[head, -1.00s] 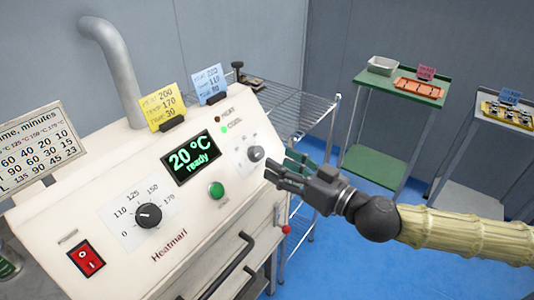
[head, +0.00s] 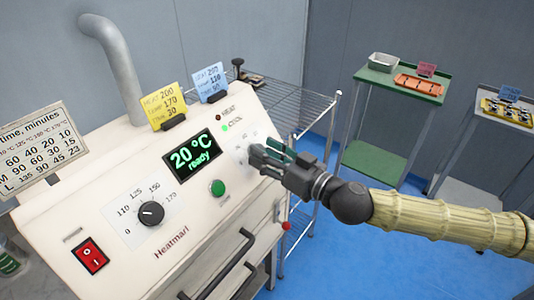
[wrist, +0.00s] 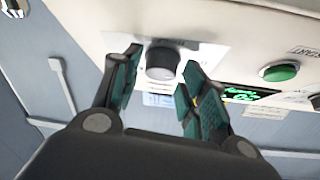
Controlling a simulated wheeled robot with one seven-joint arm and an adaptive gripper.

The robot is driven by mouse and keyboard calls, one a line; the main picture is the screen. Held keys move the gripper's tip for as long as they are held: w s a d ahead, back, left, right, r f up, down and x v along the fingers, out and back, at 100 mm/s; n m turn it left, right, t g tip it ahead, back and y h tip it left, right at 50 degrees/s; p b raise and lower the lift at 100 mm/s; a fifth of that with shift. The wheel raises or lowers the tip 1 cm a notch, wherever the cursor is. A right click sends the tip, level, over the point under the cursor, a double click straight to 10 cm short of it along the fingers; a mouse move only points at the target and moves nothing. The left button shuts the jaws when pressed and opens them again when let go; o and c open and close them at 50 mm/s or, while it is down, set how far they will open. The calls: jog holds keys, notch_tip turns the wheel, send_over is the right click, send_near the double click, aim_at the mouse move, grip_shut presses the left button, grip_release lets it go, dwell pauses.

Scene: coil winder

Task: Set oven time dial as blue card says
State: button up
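The blue card (head: 209,82) stands in a clip on top of the white oven (head: 120,175). Its lines start with heat, temp and time; heat looks like 200, but the smaller figures are too blurred to read surely. The right-hand dial (wrist: 162,62), a dark round knob on a white scale plate, is mostly hidden by my gripper in the head view. My gripper (head: 257,157) is in front of this dial. In the wrist view my gripper (wrist: 162,70) is open, with the dial showing between its two green-padded fingertips. I cannot tell whether they touch it; its pointer is not readable.
The left dial (head: 151,213) has a scale from 0 to 170. A display (head: 192,156) reads 20 °C ready, above a green button (head: 217,187). A yellow card (head: 163,106) stands beside the blue one. A wire rack (head: 300,105) and oven handles are nearby.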

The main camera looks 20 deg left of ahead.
jog(key=c, duration=0.6)
jog(key=shift+o, duration=0.2)
